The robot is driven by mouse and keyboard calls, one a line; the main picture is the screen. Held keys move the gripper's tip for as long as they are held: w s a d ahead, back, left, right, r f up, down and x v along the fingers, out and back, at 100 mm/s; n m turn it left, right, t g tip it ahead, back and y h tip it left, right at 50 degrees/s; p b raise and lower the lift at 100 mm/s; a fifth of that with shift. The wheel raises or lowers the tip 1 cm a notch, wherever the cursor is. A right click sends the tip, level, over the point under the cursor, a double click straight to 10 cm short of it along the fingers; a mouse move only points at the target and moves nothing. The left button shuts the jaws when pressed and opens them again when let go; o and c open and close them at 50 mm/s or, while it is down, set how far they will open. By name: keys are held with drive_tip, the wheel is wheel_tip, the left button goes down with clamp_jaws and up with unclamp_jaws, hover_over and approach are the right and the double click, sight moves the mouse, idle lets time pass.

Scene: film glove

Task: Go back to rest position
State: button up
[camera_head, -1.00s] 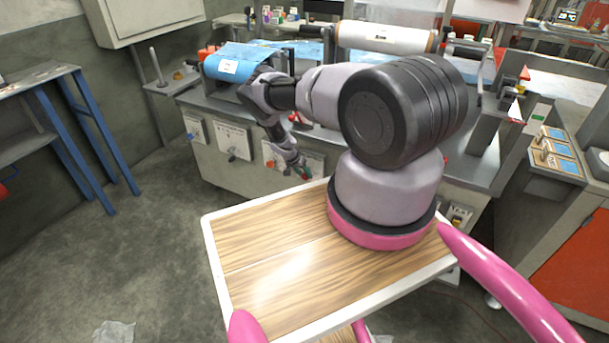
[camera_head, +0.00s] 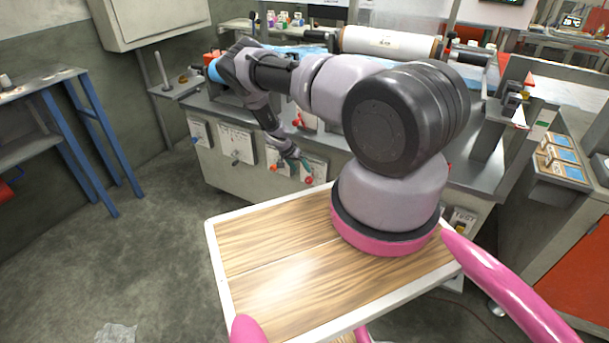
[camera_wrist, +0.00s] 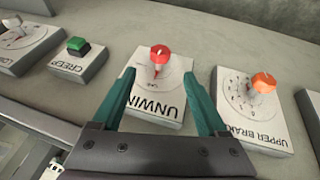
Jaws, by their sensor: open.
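My gripper (camera_head: 299,168) hangs below my bent arm in front of the grey machine's control panels in the head view. In the wrist view my gripper (camera_wrist: 163,105) is open, its two green fingers apart and empty. Between and beyond the fingers is a red knob (camera_wrist: 160,55) on a plate marked "UNWIN...", partly hidden by the gripper. I cannot tell from the wrist view how far the fingertips are from the plate, but no contact shows.
An orange knob (camera_wrist: 263,82) on the "UPPER BRAKE" plate is at right, and a green button (camera_wrist: 77,46) marked "CREEP" at left. A white film roll (camera_head: 388,43) lies on the machine. A blue-legged table (camera_head: 75,130) stands at left. Floor between is clear.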

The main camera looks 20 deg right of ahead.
drive_tip(key=shift+v, duration=1.05)
drive_tip(key=w+a+r+t+y, duration=0.1)
drive_tip(key=a+r+y, duration=0.15)
drive_tip(key=r, duration=1.45)
drive_tip(key=w+a+r+y, duration=0.1)
drive_tip(key=a+r, duration=0.2)
drive_tip(key=r, duration=1.4)
drive_tip(key=s+a+r+t+y, duration=0.15)
drive_tip(key=s+r, duration=0.25)
drive_tip(key=r, duration=0.9)
drive_tip(key=s+a+r+n+t+y, duration=0.2)
drive_tip(key=s+a+r, duration=0.1)
drive_tip(key=s+r, duration=1.25)
drive_tip(key=s+a+r+n+t, duration=0.1)
drive_tip(key=s+r, duration=0.2)
drive_tip(key=s, duration=0.6)
drive_tip(key=s+a+r+n+t, duration=0.1)
drive_tip(key=s+a+r+n, duration=0.1)
drive_tip(key=s, duration=0.8)
drive_tip(key=shift+a+r+n, duration=0.25)
drive_tip(key=shift+r+n, duration=0.05)
drive_tip(key=shift+r, duration=0.5)
